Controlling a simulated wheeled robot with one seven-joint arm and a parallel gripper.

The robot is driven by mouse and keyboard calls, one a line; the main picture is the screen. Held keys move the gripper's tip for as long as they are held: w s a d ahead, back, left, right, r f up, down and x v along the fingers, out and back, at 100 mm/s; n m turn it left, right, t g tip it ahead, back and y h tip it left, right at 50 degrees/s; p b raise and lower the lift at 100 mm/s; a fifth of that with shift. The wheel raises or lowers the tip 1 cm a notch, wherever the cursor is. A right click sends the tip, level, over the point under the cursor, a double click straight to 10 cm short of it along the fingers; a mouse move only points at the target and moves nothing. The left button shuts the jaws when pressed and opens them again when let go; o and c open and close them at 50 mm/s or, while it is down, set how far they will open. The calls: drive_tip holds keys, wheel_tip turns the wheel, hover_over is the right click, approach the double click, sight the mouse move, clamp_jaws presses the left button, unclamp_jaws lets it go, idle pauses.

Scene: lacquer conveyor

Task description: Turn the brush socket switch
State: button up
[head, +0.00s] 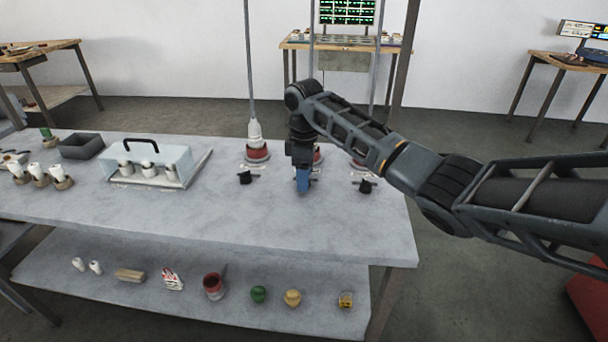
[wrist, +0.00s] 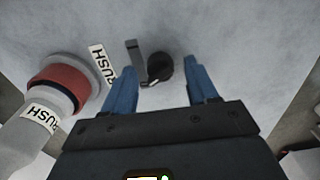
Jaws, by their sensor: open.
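The brush socket switch is a black round knob (wrist: 159,69) with a grey bracket beside it, in the wrist view. A label (wrist: 103,64) partly reading "RUSH" lies left of it. My gripper (wrist: 162,73) is open, with one blue finger on each side of the knob; I cannot tell whether either touches it. In the head view my gripper (head: 303,186) points down over the middle switch position and hides that switch. The socket with a red ring (wrist: 62,82) holds a white-grey piece that also carries a "RUSH" label (wrist: 42,115).
Other black switches stand left (head: 245,178) and right (head: 366,186) of my gripper. A red-based socket with a white tool (head: 257,150) stands behind the left one. A clear-covered tray (head: 118,180) and a grey bin (head: 82,146) are further left. The table front is clear.

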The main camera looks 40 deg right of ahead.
drive_tip(key=shift+f, duration=0.3)
drive_tip(key=c, duration=1)
